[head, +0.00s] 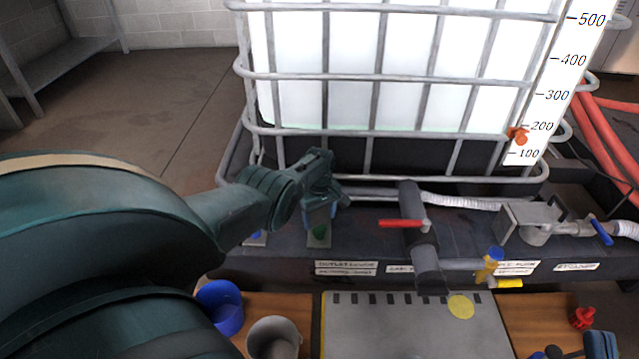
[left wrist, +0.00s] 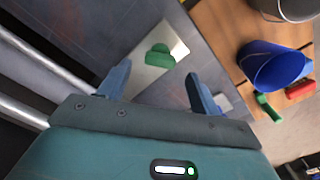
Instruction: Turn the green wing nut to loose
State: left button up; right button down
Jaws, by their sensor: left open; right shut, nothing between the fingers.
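The green wing nut (head: 319,232) sits on a light plate on the dark skid, partly hidden behind my left gripper (head: 322,210). In the left wrist view the green wing nut (left wrist: 160,57) shows between and just beyond the two blue fingertips (left wrist: 157,76). The left gripper is open, with one finger on each side of the nut in that view. I cannot tell whether either finger touches it. What looks like my right gripper (head: 598,346) is at the bottom right edge, cut off by the frame, far from the nut and shut.
A caged white tank (head: 350,60) stands behind the nut. A pipe with a red handle (head: 403,223) is to the right. A blue cup (head: 220,305), a grey cup (head: 275,338) and a red part (head: 582,318) are on the wooden table in front, beside a grey mat (head: 410,335).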

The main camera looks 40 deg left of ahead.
aim_at(319, 228)
pick_arm(q)
notch_tip(319, 228, up, 3)
jog(key=shift+f+p, duration=0.1)
jog(key=shift+p, duration=0.6)
notch_tip(319, 228, up, 7)
jog(key=p, duration=0.6)
jog(key=shift+f, duration=0.2)
pick_arm(e)
jog(key=shift+s+d+f+g+h, duration=0.3)
jog(key=shift+g+h, duration=0.1)
jog(key=shift+h, duration=0.2)
jog(key=shift+s+d+f+g+h, duration=0.15)
jog(key=shift+d+f+g+h, duration=0.2)
jog(key=shift+h, duration=0.25)
